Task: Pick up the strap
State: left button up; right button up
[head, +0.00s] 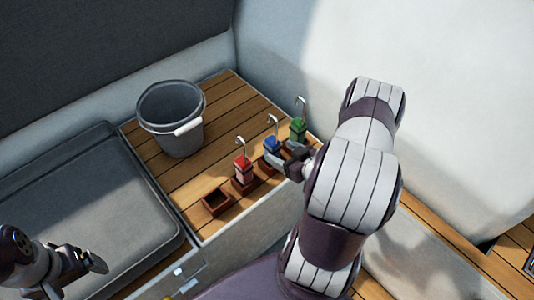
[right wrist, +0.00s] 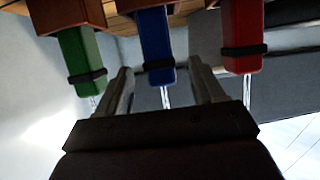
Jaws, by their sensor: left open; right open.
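Three bundled straps with metal hooks stand in a row of small wooden holders: a red strap (head: 243,168), a blue strap (head: 272,146) and a green strap (head: 298,128). They also show in the right wrist view: red (right wrist: 242,35), blue (right wrist: 156,45) and green (right wrist: 80,55), each with a dark band. My right gripper (head: 290,158) is open at the blue strap. In the right wrist view its fingers (right wrist: 160,72) lie to either side of the blue strap; contact cannot be told. My left gripper (head: 88,262) is open and empty at the lower left, far from the straps.
A grey bucket (head: 172,112) with a white handle grip stands on the slatted wooden bench top (head: 195,178) behind the holders. An empty wooden holder (head: 216,202) is beside the red strap. A grey cushion (head: 90,200) lies left. A white wall (head: 450,110) rises at right.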

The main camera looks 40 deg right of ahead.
aim_at(269, 147)
jog(key=x, duration=0.2)
jog(key=shift+w+f, duration=0.2)
jog(key=shift+f, duration=0.05)
jog(key=b+x, duration=0.1)
jog(key=x, duration=0.1)
jog(key=b+x, duration=0.1)
jog(key=x, duration=0.1)
jog(key=shift+f, duration=0.4)
jog(key=shift+w+f, duration=0.1)
jog(key=shift+w, duration=0.2)
grip_shut()
